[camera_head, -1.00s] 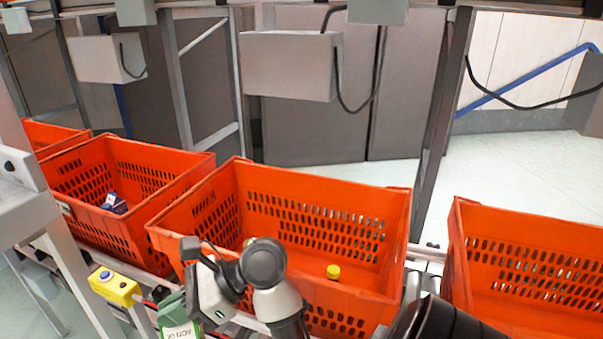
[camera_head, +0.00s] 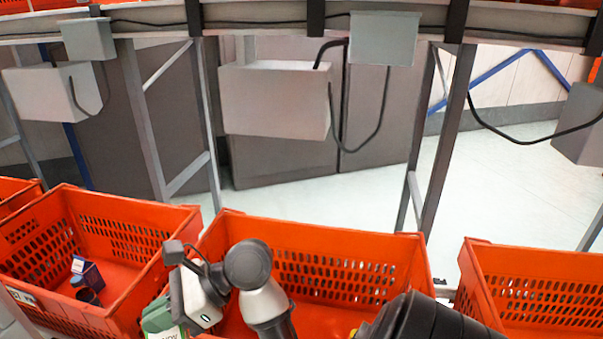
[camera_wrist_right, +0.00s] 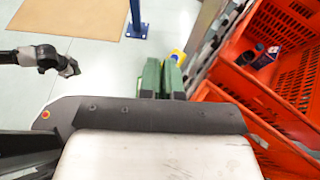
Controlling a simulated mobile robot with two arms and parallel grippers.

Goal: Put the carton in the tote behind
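The carton (camera_head: 88,270), small and blue-purple with a pale top, stands in the left orange tote (camera_head: 150,212), beside a dark round item (camera_head: 88,296). It appears small and blue in the right wrist view (camera_wrist_right: 264,58). My right gripper (camera_head: 160,318), with green fingers, is in front of the totes, right of the carton and outside its tote. Orange tote edges (camera_head: 15,6) show at the top behind.
The middle tote (camera_head: 330,232) is partly hidden by my arm; a bit of yellow shows at its front. Another tote (camera_head: 540,258) stands at the right. A grey rail with hanging boxes (camera_head: 275,100) and posts crosses behind, with open floor (camera_head: 500,170) beyond.

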